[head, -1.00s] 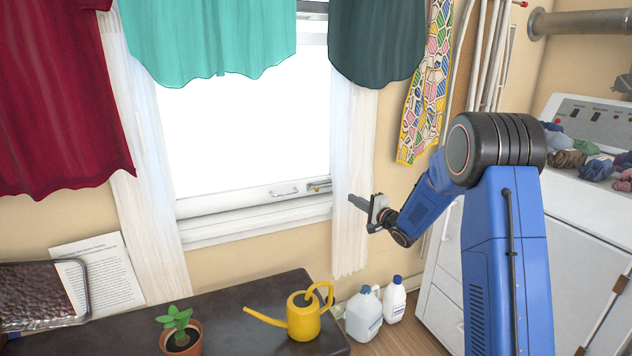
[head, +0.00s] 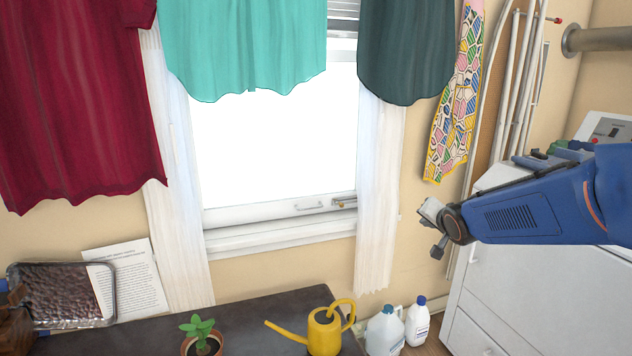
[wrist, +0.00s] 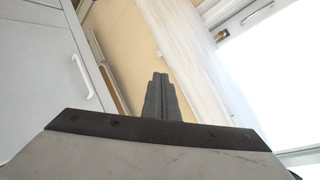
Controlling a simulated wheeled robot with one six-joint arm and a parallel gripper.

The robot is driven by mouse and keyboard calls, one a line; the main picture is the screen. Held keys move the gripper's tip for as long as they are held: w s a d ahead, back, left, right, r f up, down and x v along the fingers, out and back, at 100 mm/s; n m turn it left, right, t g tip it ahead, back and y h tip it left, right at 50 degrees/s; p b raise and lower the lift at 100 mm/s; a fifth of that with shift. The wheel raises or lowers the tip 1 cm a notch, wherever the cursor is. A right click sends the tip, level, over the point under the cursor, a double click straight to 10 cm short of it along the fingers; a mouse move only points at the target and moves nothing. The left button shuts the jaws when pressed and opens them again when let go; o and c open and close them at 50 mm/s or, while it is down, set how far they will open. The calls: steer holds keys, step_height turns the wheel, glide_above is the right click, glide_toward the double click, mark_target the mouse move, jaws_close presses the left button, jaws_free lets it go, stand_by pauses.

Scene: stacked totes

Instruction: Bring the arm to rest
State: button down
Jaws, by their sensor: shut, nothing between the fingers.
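My gripper (head: 438,250) is at the right of the head view, at the end of my blue arm, in front of the white cabinet and the wall right of the window. It is empty and held in the air, apart from everything around it. In the wrist view its dark fingers (wrist: 161,98) lie together, pointing up in the picture toward the wall and the white curtain.
A dark table (head: 262,312) below the window carries a yellow watering can (head: 324,332), a potted plant (head: 202,335) and a metal tray (head: 110,300). Jugs (head: 384,332) stand right of it. A white cabinet (head: 530,285) is behind my arm. Clothes hang above.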

steer(key=s+a+f+n+g, duration=0.1)
steer(key=s+f+n+g, duration=0.1)
steer(key=s, duration=1.1)
steer(key=s+a+f+n+g, duration=0.1)
steer(key=s+f+n+g, duration=0.1)
steer(key=s, duration=1.2)
steer(key=s+f+n+g, duration=0.2)
steer(key=s+n+g, duration=0.1)
steer(key=s, duration=1)
steer(key=shift+s+a+f+n, duration=0.15)
steer(key=shift+a+f+n, duration=0.25)
steer(key=shift+n, duration=0.2)
